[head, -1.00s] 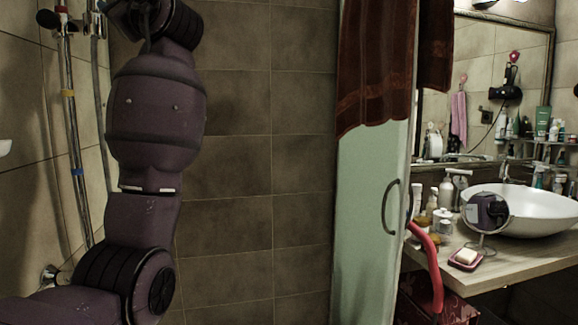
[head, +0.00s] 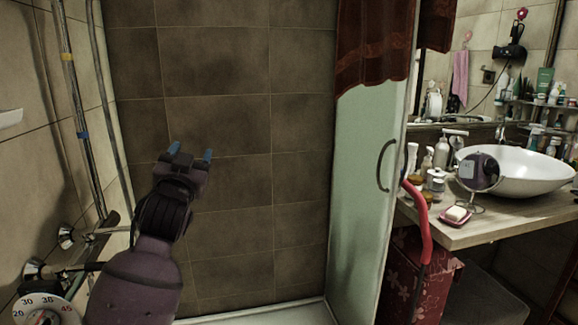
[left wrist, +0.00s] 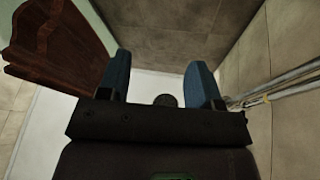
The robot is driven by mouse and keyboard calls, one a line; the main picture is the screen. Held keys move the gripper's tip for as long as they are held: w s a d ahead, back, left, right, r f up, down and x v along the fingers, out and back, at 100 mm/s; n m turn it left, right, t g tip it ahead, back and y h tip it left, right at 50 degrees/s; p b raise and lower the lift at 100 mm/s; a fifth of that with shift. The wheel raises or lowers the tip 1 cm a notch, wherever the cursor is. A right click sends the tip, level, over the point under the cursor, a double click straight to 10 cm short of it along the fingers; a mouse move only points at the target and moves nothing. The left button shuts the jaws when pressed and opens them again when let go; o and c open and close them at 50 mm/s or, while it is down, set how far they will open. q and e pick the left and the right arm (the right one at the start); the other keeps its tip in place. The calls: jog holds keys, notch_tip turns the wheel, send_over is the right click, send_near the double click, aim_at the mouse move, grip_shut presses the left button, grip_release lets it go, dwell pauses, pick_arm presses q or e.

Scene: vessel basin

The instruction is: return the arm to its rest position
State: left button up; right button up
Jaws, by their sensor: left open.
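My left arm comes in from the lower left of the head view. Its gripper (head: 191,153) points up and away in front of the brown tiled wall, with its two blue fingertips apart and nothing between them. In the left wrist view the blue fingers of the left gripper (left wrist: 165,85) are also spread and empty, with a white surface and a small dark round thing (left wrist: 165,101) beyond them. My right gripper is in neither view.
A frosted glass door (head: 362,170) with a dark red towel (head: 375,40) stands right of the arm. Shower pipes (head: 75,110) and a dial (head: 42,310) are close on the left. A counter (head: 480,228) with a white basin (head: 525,172) and a soap dish (head: 455,217) is at right.

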pick_arm(q)
jog(key=s+a+f+g+h+p, duration=0.1)
jog(key=s+f+g, duration=0.1)
jog(key=s+f, duration=0.5)
jog(key=s+f+g, duration=0.1)
jog(key=s+f, duration=0.2)
jog(key=f, duration=0.7)
jog(key=s+a+f+g+h+p, duration=0.1)
jog(key=s+f+g, duration=0.1)
jog(key=s+f, duration=0.5)
jog(key=s+a+f+n+g+y, duration=0.1)
jog(key=s+a+f+g, duration=0.1)
jog(key=s+f, duration=0.8)
jog(key=s+a+f+n+g+y+p, duration=0.1)
jog(key=s+a+f+g, duration=0.2)
jog(key=s+f, duration=0.8)
jog(key=s+g, duration=0.1)
jog(key=s, duration=0.4)
jog(key=shift+f, duration=0.25)
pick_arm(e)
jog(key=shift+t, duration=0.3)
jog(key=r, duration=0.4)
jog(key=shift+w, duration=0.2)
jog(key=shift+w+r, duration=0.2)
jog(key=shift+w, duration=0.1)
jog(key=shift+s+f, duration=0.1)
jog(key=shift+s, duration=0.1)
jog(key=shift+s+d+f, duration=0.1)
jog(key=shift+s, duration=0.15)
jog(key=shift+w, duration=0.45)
